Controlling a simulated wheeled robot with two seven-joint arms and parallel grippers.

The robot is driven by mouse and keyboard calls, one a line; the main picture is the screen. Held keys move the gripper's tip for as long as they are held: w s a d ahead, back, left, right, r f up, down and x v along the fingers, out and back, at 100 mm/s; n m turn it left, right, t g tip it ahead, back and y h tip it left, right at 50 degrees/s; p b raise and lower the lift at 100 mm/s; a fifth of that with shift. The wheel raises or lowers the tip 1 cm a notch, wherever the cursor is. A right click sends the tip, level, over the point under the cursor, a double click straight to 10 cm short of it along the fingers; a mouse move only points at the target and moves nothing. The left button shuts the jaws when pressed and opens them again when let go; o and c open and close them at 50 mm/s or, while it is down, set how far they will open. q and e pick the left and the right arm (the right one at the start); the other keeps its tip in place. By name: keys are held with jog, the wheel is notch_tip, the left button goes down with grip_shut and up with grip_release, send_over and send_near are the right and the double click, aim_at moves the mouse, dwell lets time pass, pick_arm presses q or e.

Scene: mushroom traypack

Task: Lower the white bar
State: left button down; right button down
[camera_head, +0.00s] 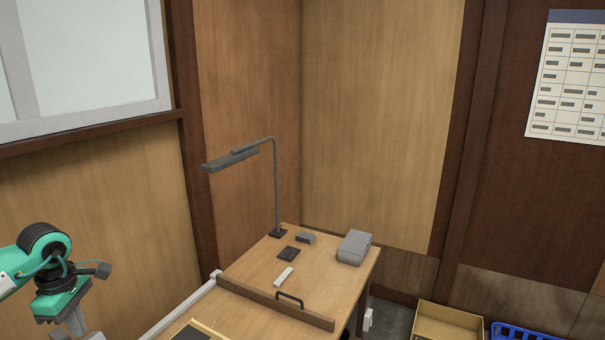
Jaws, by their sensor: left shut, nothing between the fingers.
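A long white bar (180,307) runs along the left edge of the wooden table (330,290), slanting from the bottom of the picture up to a small upright end piece. A short white piece (283,276) lies flat on the tabletop behind a brown wooden rail. I cannot tell how the long bar is hinged or held. My left gripper (77,328) is at the lower left, below its teal wrist, pointing down and apart from the table and bar. It is shut and empty; its tips are at the picture's bottom edge. My right gripper is out of view.
The brown rail (245,289) crosses the table, with a dark handle (290,300) near it. A desk lamp (277,190), a dark flat pad (289,253) and a grey box (354,247) stand behind. A cardboard box (425,325) and blue basket (500,333) are at lower right.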

aim_at(87, 340)
pick_arm(q)
jog(key=shift+s+d+f+b, duration=0.25)
jog(key=shift+d+f+b, duration=0.15)
jog(key=shift+d+f, duration=0.15)
jog(key=shift+s+d+f+b, duration=0.25)
jog(key=shift+d+f+b, duration=0.2)
jog(key=shift+f, duration=0.15)
jog(key=shift+s+d+f+b, duration=0.15)
jog(key=shift+d+f+b, duration=0.1)
jog(key=shift+f+b, duration=0.15)
jog(key=shift+s+d+f+b, duration=0.15)
jog(key=shift+d+f+b, duration=0.1)
jog(key=shift+f, duration=0.2)
jog(key=shift+s+d+f+b, duration=0.2)
jog(key=shift+d+f+b, duration=0.2)
jog(key=shift+d+f, duration=0.1)
jog(key=shift+f, duration=0.1)
jog(key=f+b, duration=0.1)
jog(key=d+f+b, duration=0.1)
jog(key=shift+s+d+f, duration=0.2)
jog(key=shift+s+f, duration=0.2)
